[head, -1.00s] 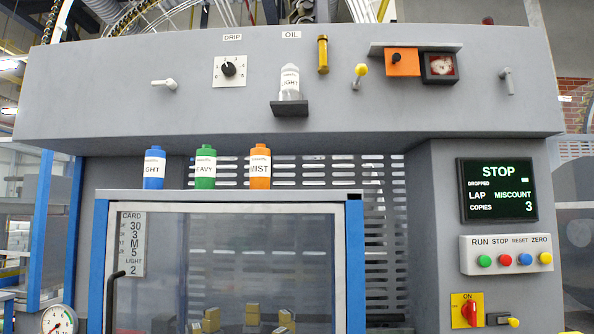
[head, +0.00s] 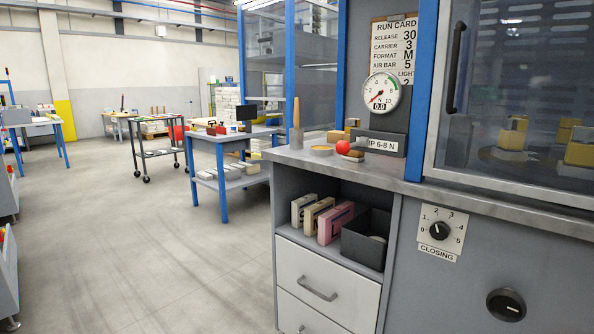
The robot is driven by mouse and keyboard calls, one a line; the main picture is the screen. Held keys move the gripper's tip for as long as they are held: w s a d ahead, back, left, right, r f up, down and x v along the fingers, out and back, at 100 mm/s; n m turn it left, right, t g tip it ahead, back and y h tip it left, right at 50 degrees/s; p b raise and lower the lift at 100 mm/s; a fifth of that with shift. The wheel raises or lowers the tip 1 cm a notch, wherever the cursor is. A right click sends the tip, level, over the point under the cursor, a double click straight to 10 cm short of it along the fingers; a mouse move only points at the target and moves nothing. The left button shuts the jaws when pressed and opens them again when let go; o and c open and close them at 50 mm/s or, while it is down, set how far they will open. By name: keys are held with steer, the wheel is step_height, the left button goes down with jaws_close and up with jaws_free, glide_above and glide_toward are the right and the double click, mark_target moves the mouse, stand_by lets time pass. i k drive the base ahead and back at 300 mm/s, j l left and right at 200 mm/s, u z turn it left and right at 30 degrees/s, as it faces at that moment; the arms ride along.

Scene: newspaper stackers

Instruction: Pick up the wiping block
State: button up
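I cannot tell for sure which thing is the wiping block. A small brown piece (head: 352,156) lies on the grey counter near its left end, with a red ball (head: 343,147) at it; whether the two are one object is unclear. Just left of them is a flat yellow disc (head: 320,149). A wooden stick (head: 296,115) stands upright at the counter's left corner. Small yellow-tan pieces (head: 338,137) sit behind, partly hidden. My gripper is not in view.
Below the counter (head: 470,205), an open shelf holds white, tan and pink upright boxes (head: 335,224) and a dark bin (head: 366,238). A gauge (head: 382,93) stands at the back of the counter. A blue-legged table (head: 220,140) stands behind. The floor (head: 130,240) at left is clear.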

mark_target(354, 156)
steer(key=z, duration=1.3)
steer(key=u, duration=1.35)
steer(key=i+u, duration=0.4)
steer(key=i, duration=0.65)
